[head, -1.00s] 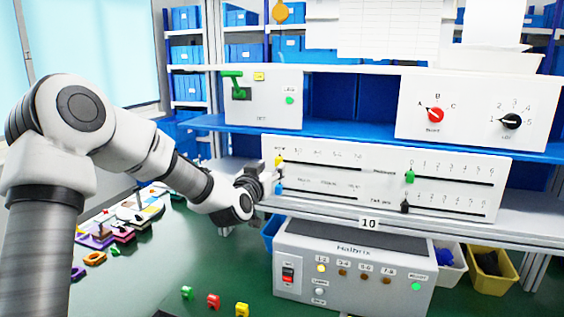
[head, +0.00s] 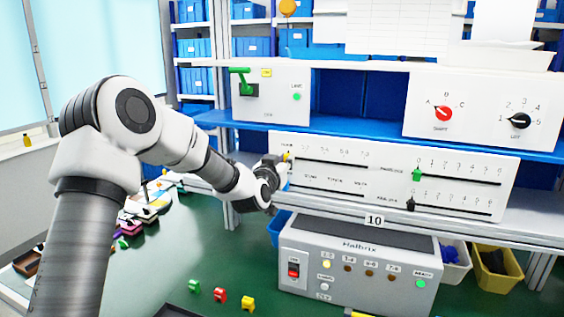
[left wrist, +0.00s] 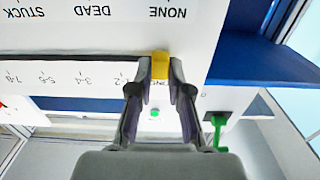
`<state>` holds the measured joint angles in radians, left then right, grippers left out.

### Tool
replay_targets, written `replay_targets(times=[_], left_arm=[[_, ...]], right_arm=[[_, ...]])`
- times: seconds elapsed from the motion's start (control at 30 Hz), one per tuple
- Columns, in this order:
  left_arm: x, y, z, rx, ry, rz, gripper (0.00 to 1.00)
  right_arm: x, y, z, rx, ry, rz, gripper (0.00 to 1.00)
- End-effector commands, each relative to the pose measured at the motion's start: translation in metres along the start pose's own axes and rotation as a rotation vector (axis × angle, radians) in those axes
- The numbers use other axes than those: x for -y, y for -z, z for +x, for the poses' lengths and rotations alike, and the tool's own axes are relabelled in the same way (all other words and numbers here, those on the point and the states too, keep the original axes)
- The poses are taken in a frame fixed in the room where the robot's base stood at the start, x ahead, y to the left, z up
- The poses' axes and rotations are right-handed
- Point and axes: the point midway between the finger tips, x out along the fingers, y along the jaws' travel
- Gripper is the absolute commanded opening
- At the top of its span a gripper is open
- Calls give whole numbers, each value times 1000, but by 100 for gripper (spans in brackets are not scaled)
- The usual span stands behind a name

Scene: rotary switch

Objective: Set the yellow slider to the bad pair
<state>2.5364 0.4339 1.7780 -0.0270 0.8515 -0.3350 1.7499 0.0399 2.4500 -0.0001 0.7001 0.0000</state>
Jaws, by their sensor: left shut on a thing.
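The yellow slider (head: 287,156) is at the left end of the upper slot on the white slider panel (head: 392,158), left of the 1-2 mark. It also shows in the left wrist view (left wrist: 160,65), where the panel appears upside down. My left gripper (left wrist: 160,82) is shut on the yellow slider, one finger on each side. The blue slider below is mostly hidden by my gripper in the head view. The Halbrix box (head: 357,288) has a lit yellow lamp (head: 326,264) at 1-2; the lamps at 3-4, 5-6 and 7-8 look dark brown.
A green slider (head: 416,174) and a black slider (head: 410,204) sit on the panel's right half. Above stand a box with a green lever (head: 241,82) and a box with red (head: 442,113) and black (head: 519,121) knobs. The upper slot is clear rightward.

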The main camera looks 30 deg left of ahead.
Motion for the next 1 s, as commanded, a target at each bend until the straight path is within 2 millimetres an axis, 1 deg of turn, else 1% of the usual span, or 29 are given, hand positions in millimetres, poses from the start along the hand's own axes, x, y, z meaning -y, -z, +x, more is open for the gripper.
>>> replay_targets(times=[0.17,0.4,0.5,0.6,0.7,0.8,1.0], left_arm=[[-29,-3,0,-1,-4,6,0],[-88,-2,0,-1,-5,7,0],[-110,-2,0,0,-4,5,0],[-128,-1,0,-1,-3,4,0],[-141,-1,0,0,-2,3,0],[-148,-1,0,1,-2,2,0],[-150,-1,0,1,0,0,0]], right_arm=[[0,0,9,0,0,0,38],[0,0,19,0,0,0,38],[0,0,20,0,0,0,38],[0,0,21,0,0,0,38],[0,0,21,0,0,0,38],[0,0,22,0,0,0,38],[0,0,21,0,0,0,38]])
